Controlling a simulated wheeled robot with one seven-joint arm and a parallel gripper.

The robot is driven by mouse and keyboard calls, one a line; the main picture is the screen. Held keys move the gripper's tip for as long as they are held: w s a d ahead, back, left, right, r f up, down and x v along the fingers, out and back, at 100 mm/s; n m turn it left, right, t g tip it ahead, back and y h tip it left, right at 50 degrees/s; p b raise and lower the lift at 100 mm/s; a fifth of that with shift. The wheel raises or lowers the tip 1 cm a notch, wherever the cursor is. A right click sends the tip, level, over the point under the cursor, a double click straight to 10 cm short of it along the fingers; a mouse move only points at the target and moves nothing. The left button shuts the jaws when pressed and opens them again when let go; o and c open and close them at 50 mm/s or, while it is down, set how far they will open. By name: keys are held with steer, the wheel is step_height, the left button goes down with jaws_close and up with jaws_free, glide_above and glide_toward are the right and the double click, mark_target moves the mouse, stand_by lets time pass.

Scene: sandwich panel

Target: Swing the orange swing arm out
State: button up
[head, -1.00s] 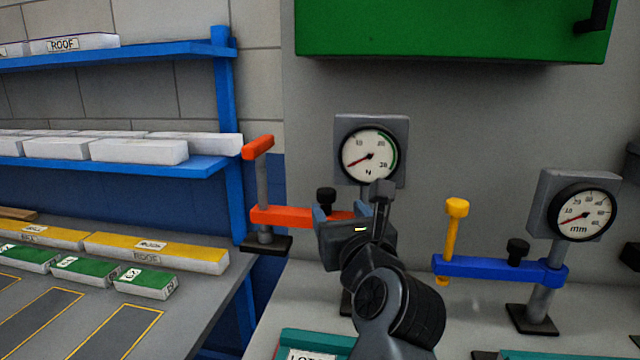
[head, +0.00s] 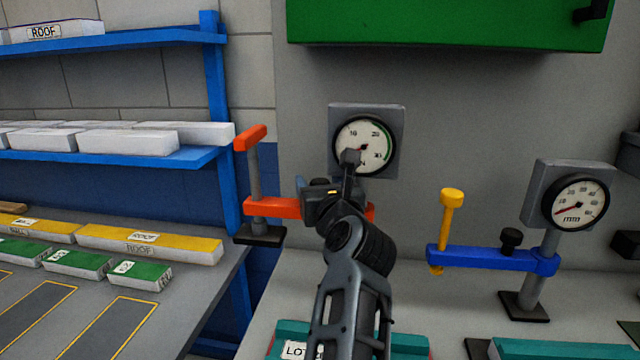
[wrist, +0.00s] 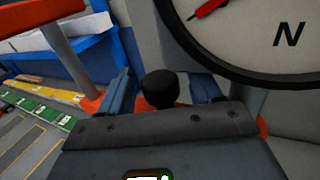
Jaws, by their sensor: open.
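The orange swing arm (head: 272,207) reaches left from below the N gauge (head: 364,147), and its right part is mostly hidden behind my gripper. A grey post with an orange crossbar (head: 250,138) stands at its left end, above a black base plate. My gripper (head: 328,192) is in front of the middle of the arm. In the wrist view, my blue fingers (wrist: 162,92) are apart, one on each side of the black knob (wrist: 160,87) on the orange arm. I cannot tell whether either finger touches the knob.
A blue swing arm (head: 480,261) with a yellow post and an mm gauge (head: 577,201) stands to the right. A green cabinet (head: 450,25) hangs above. Blue shelves (head: 190,158) and a grey table with labelled blocks (head: 150,243) are at left. Teal trays lie in front.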

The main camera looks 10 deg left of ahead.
jaws_close()
stand_by(0.5)
